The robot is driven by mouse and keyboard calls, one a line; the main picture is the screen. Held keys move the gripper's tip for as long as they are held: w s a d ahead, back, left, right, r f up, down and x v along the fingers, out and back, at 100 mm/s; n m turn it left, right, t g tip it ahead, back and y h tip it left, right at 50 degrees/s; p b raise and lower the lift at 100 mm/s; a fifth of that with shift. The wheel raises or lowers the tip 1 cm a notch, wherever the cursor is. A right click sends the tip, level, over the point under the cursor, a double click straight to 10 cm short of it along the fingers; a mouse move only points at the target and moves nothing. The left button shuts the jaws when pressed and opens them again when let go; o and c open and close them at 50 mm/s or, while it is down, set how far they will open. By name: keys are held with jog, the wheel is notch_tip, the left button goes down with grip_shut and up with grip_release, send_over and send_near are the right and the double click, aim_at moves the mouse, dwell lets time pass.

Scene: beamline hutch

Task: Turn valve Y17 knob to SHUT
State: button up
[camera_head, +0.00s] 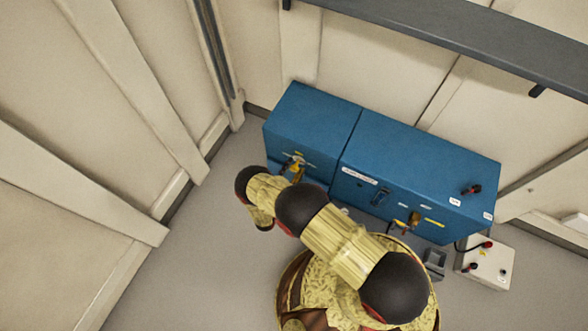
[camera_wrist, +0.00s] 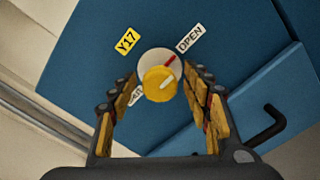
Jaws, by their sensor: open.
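The yellow round knob (camera_wrist: 160,84) of valve Y17 sits on a pale round base on a blue panel in the wrist view. The yellow Y17 label (camera_wrist: 127,41) is at upper left. A white label (camera_wrist: 135,96) at lower left is mostly hidden by my left finger; only part of its lettering shows. My gripper (camera_wrist: 159,77) is open, its fingers on either side of the knob with visible gaps. Contact cannot be seen.
Blue cabinets (camera_head: 415,165) stand against the wall in the head view, with other valves and labels on their fronts. A black hooked handle (camera_wrist: 262,125) is right of my gripper in the wrist view. A pale control box (camera_head: 486,264) is at right. Floor is clear at left.

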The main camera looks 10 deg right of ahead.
jog(key=c, duration=0.3)
jog(key=c, duration=0.8)
jog(key=shift+c, duration=0.3)
